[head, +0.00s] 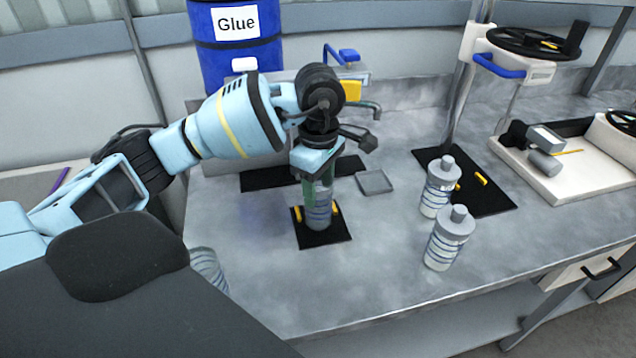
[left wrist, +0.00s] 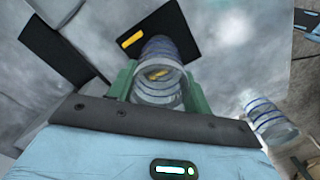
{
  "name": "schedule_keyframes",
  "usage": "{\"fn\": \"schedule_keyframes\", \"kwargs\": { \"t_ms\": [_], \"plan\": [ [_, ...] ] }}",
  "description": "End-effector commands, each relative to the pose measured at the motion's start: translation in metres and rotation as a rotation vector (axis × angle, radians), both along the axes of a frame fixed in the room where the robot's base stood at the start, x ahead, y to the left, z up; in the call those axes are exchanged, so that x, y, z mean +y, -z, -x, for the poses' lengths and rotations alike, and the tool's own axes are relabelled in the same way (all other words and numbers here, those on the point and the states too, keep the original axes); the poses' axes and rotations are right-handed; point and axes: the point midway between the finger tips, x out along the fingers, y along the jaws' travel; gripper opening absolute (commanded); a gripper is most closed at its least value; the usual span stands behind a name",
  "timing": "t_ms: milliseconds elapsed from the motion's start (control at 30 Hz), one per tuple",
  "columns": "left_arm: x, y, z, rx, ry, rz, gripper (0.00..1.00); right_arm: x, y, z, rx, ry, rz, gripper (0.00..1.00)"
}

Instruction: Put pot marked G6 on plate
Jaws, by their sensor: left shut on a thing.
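My left gripper (head: 318,186) points down with green fingers and is shut on a clear ribbed pot (head: 318,214). The held pot is upright over a black square plate (head: 338,237) with yellow pieces at its sides. Whether its base touches the plate I cannot tell. In the left wrist view the held pot (left wrist: 160,84) is between the fingers (left wrist: 160,90), with the dark plate (left wrist: 150,22) beyond it. No G6 mark is readable. A small grey square plate (head: 375,182) lies behind to the right. My right gripper is not in view.
Two grey-capped bottles (head: 439,187) (head: 449,238) stand to the right, by a black mat (head: 487,205). Another clear ribbed pot (head: 209,268) is partly hidden at the front left. A blue Glue drum (head: 236,55) stands behind. The front middle of the bench is clear.

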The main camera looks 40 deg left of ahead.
Motion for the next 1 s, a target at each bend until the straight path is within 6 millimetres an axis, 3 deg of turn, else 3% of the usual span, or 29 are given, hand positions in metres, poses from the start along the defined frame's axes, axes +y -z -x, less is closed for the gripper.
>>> {"fn": "schedule_keyframes", "kwargs": {
  "t_ms": [400, 433, 567, 867, 1000],
  "plan": [
    [0.0, 0.006, 0.0, -0.001, 0.0, 0.0, 0.12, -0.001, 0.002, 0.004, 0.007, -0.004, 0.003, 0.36],
    [0.0, 0.005, 0.0, -0.001, 0.0, 0.0, 0.54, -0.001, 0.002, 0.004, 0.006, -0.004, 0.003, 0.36],
    [0.0, 0.004, 0.0, -0.001, 0.0, 0.0, 0.71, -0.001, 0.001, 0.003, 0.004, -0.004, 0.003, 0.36],
    [0.0, 0.003, 0.0, -0.002, 0.0, 0.0, 0.71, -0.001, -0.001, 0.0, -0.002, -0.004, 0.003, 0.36],
    [0.0, -0.007, -0.001, -0.004, 0.0, 0.001, 0.71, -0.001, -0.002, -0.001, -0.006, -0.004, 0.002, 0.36]
  ]
}}
